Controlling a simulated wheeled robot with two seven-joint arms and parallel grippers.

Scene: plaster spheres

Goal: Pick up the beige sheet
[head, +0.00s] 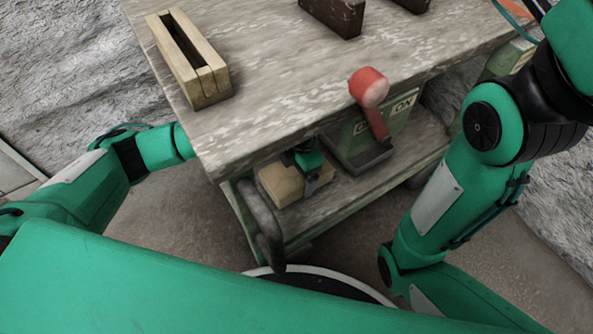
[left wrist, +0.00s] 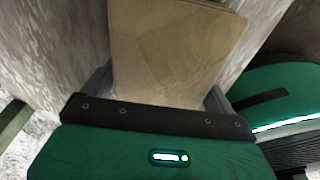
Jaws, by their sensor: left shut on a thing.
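The beige sheet (head: 281,184) lies low at the cart's lower shelf, partly covered by the tabletop edge and by my gripper. My left gripper (head: 312,183) reaches it under the table edge; only its green body and dark fingers show. In the left wrist view the sheet (left wrist: 170,48) fills the space between the two fingers of my left gripper (left wrist: 160,92), which is shut on it. Whether the sheet touches the shelf is hard to tell. My right arm shows at the right of the head view, but its gripper is out of view.
The worn tabletop (head: 270,75) overhangs the lower shelf (head: 320,205). A slotted wooden block (head: 205,88) and dark blocks (head: 337,14) stand on top. A red-headed tool (head: 369,88) and a green box (head: 403,104) are right of my gripper. A dark curved handle (head: 264,228) stands in front.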

